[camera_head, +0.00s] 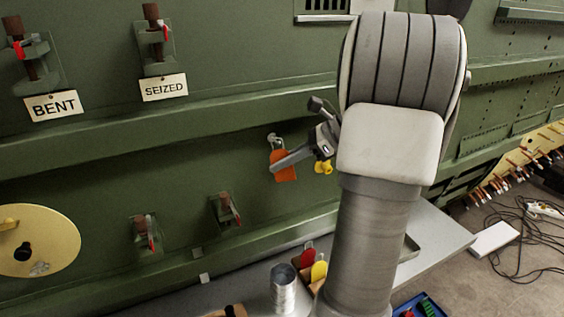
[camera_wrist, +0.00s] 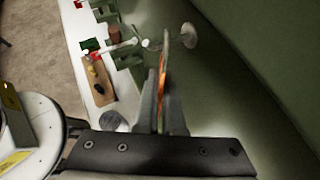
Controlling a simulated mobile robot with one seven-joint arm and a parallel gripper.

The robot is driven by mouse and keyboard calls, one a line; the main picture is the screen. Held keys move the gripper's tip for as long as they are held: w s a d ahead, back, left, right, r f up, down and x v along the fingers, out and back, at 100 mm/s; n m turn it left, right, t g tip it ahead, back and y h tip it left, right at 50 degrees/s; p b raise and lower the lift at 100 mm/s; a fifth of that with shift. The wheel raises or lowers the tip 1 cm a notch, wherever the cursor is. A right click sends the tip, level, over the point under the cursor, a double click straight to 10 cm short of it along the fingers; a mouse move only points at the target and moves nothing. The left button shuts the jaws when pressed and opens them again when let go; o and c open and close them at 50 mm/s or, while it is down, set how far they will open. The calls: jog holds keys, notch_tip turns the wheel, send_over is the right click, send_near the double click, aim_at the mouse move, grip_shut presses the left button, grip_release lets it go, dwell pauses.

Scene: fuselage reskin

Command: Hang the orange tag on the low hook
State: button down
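The orange tag (camera_head: 286,174) is at a small pale hook (camera_head: 274,140) on the green panel, with its top close to the hook. In the wrist view the orange tag (camera_wrist: 163,88) shows edge-on between my fingers, its upper end between a pale knob and a round disc (camera_wrist: 189,36) on the panel. I cannot tell whether the hook passes through its hole. My gripper (camera_wrist: 161,112) looks shut on the tag; in the head view one finger of my gripper (camera_head: 280,163) crosses the tag's front.
A yellow tag (camera_head: 323,167) shows just right of my gripper. Clamps with labels BENT (camera_head: 54,106) and SEIZED (camera_head: 163,87) are at upper left. Below, a shelf (camera_head: 440,236) bears a metal can (camera_head: 284,291) and a box holding red and yellow tags (camera_head: 318,271). A green ledge crosses the panel.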

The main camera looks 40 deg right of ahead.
jog(key=c, duration=1)
grip_release()
jog(key=shift+r, duration=0.1)
jog(key=shift+o, duration=0.2)
jog(key=shift+s+d+r, duration=0.2)
jog(key=shift+d+r, duration=0.1)
jog(key=shift+d, duration=0.05)
jog(key=v, duration=1.6)
jog(key=shift+s+b, duration=0.3)
jog(key=shift+s, duration=0.05)
jog(key=shift+a, duration=0.1)
